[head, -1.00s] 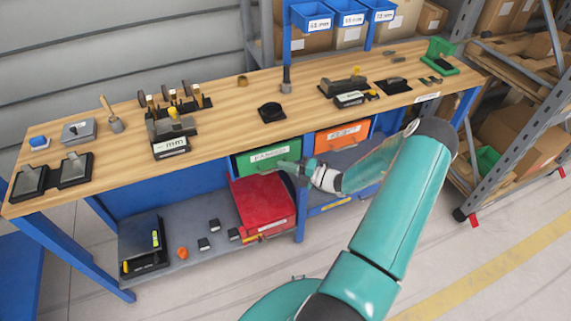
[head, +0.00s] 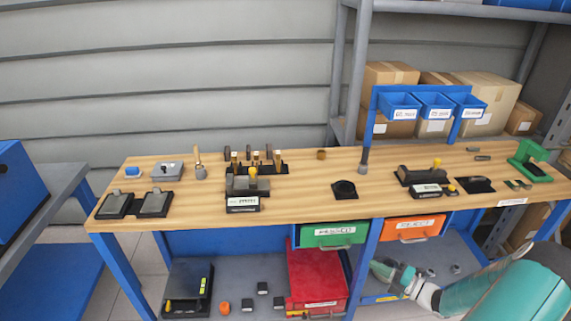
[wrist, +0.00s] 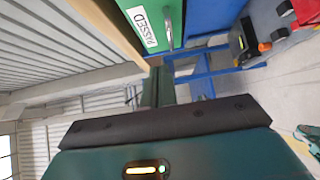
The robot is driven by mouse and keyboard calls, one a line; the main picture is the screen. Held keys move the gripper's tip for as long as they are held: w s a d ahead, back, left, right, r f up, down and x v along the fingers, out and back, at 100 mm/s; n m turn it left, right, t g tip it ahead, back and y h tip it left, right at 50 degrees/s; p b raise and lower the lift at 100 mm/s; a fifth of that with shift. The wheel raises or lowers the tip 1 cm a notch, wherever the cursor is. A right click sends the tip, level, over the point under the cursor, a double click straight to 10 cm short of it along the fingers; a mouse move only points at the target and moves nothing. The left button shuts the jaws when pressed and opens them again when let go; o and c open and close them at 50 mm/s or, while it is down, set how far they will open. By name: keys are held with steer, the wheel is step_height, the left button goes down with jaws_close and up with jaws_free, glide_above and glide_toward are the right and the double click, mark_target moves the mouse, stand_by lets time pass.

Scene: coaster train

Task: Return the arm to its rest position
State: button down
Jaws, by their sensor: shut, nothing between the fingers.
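My teal arm (head: 515,290) reaches in from the bottom right of the head view. My gripper (head: 382,270) is at its end, just right of a blue bench leg and below the orange drawer. It is shut and looks empty. In the wrist view a narrow teal part of my gripper (wrist: 160,86) points away past the dark wrist edge. The green drawer (head: 333,234) is up and left of my gripper in the head view. It also shows in the wrist view (wrist: 150,18), with a "PASSED" label and a handle.
The wooden workbench (head: 300,207) carries several tools and gauges. The orange drawer (head: 412,228) is under its top. A red bin (head: 315,280) and small parts are on the lower shelf. Blue bins (head: 435,105) hang above the back right. A blue-framed stand (head: 45,215) is at left.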

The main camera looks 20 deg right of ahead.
steer(key=a+r+n+g+h, duration=0.1)
steer(key=a+r+n+g, duration=1.3)
steer(key=a+r+n, duration=0.85)
steer(key=s+a+r+n+t+h, duration=0.2)
steer(key=s+a+r+n+h, duration=0.2)
steer(key=n, duration=0.8)
steer(key=s+a+r+n+t+h, duration=0.2)
steer(key=s+a+r+n+h, duration=0.2)
steer(key=n, duration=0.9)
steer(key=shift+s+a+r, duration=0.95)
steer(key=shift+s+r, duration=0.8)
steer(key=shift+s, duration=0.05)
steer(key=shift+n, duration=0.25)
